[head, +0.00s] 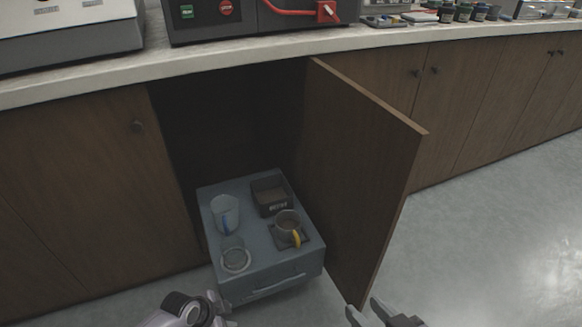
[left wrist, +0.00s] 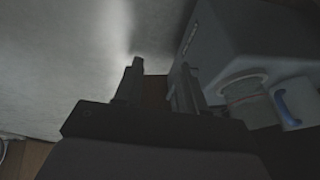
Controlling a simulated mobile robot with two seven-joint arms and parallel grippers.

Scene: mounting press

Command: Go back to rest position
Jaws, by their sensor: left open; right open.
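My right gripper (head: 384,314) shows at the bottom edge of the head view, open and empty, in front of the open cabinet door's lower end. My left gripper (head: 218,304) is at the bottom edge of the head view, left of it, near the front of a grey drawer unit. In the left wrist view my left gripper (left wrist: 158,85) has its two fingers apart with nothing between them. The grey drawer unit (head: 262,268) also shows beside the right finger in the left wrist view (left wrist: 222,45).
The open cabinet door (head: 360,165) stands out to the right of the unit. Floor (head: 480,240) is clear at right.

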